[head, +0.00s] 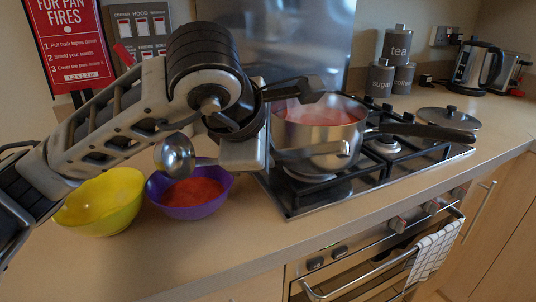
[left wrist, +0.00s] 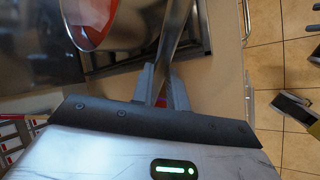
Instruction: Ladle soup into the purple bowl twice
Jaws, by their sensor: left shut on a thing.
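The purple bowl (head: 157,190) stands on the counter in the head view and holds red soup. The steel pot (head: 318,140) sits on the hob with red soup in it. My left gripper (head: 280,97) is between the bowl and the pot, above the counter, and is shut on the ladle's handle, which shows between the fingers (left wrist: 165,82) in the left wrist view. The ladle's shiny round scoop (head: 175,155) hangs just above the purple bowl's back left rim. What is inside the scoop is hidden. My arm hides much of the handle.
A yellow bowl (head: 100,200) stands left of the purple one. The pot's dark handle (head: 425,131) sticks out to the right over the burners. A lid (head: 450,118), canisters (head: 392,80) and a kettle (head: 476,65) are at the right. The counter's front is clear.

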